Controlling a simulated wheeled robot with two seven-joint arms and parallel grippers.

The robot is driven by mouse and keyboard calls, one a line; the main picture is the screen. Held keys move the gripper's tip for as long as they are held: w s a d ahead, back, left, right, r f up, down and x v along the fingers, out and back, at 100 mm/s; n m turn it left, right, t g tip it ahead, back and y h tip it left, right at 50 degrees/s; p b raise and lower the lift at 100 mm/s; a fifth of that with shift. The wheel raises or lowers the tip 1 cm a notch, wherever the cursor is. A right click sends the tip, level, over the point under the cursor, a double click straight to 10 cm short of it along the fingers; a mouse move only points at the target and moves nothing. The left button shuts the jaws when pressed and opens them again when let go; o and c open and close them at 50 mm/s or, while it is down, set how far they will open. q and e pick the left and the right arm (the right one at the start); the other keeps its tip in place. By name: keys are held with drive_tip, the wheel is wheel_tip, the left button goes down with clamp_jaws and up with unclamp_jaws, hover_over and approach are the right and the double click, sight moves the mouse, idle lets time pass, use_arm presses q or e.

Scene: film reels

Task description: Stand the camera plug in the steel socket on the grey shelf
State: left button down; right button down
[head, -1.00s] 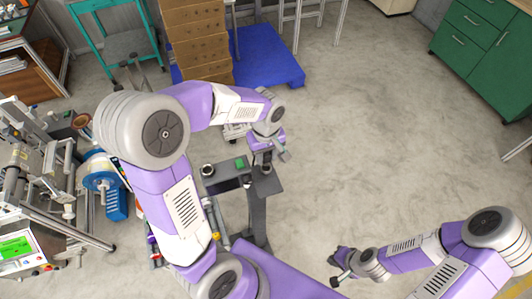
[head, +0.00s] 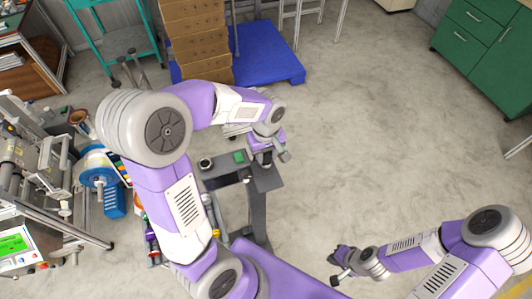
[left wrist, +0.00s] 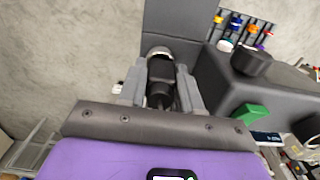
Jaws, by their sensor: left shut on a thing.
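My left gripper (head: 266,163) is over the grey shelf (head: 268,182) in the head view. In the left wrist view its two fingers (left wrist: 160,90) are shut on the dark camera plug (left wrist: 160,72). A bright steel ring, the steel socket (left wrist: 159,51), shows at the plug's far end, against the grey shelf (left wrist: 182,18). The plug's end is at the socket, but I cannot tell how far it is inside. My right gripper (head: 337,268) is low at the right, away from the shelf; its fingers are too small to read.
A dark box with a green block (head: 239,156) and a round black knob (head: 206,163) adjoins the shelf on the left. Machines and a blue reel (head: 97,176) crowd the left. Cartons (head: 198,40) and a blue pallet (head: 265,55) stand behind.

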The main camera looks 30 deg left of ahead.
use_arm(q)
drive_tip(key=c, duration=0.7)
unclamp_jaws()
drive_tip(key=shift+f, duration=0.15)
wheel_tip(320, 180, up, 8)
drive_tip(key=shift+f+p, duration=0.15)
drive_tip(key=shift+p, duration=0.45)
